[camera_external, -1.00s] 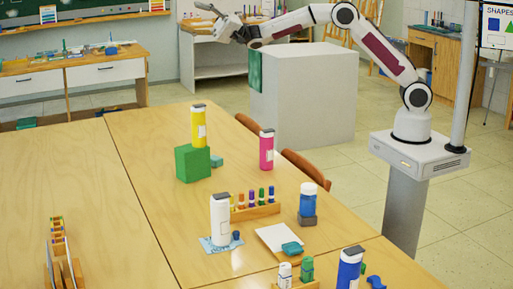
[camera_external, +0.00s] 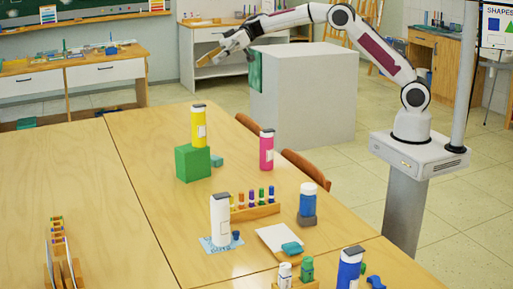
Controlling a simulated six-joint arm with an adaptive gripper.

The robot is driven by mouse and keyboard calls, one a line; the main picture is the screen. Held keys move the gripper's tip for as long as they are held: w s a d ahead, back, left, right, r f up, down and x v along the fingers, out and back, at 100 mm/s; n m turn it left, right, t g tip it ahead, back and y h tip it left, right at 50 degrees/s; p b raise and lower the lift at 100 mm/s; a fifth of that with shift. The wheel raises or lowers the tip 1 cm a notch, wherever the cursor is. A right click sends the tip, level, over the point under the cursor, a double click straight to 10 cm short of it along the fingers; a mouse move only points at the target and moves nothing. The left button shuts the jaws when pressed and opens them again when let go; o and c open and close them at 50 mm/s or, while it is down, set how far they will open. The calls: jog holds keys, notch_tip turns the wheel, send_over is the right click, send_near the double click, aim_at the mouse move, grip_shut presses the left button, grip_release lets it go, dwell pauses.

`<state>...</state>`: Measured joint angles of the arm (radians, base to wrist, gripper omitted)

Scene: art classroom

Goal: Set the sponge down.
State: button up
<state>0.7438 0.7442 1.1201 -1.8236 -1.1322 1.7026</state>
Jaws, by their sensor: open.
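A small teal block that looks like a sponge (camera_external: 292,248) lies on the edge of a white sheet or flat tile (camera_external: 272,238) on the table. Another small teal block (camera_external: 217,161) lies beside the green cube; I cannot tell which of the two is the task's sponge. My gripper (camera_external: 208,58) is open, high beyond the far end of the table, well away from both blocks. I see no sponge between its fingers, though they are small in this view.
A yellow bottle (camera_external: 199,127) stands on a green cube (camera_external: 193,164). A pink bottle (camera_external: 266,150), a white bottle (camera_external: 220,218), blue bottles (camera_external: 307,199) and a marker rack (camera_external: 256,211) stand nearby. The table's left part (camera_external: 110,220) is largely clear.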

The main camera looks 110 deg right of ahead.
jog(key=s+d+f+n+g+h, duration=0.3)
jog(key=s+d+f+g, duration=0.1)
jog(key=s+d+f, duration=0.45)
send_near(216, 156)
jog(key=shift+x, duration=0.9)
jog(key=shift+w+d+f, duration=0.1)
jog(key=shift+f, duration=0.25)
jog(key=shift+x, duration=1.25)
jog(key=shift+a+x, duration=0.2)
jog(key=shift+x, duration=1.1)
jog(key=shift+a+x, duration=0.15)
jog(key=shift+x, duration=1.15)
jog(key=shift+r, duration=0.2)
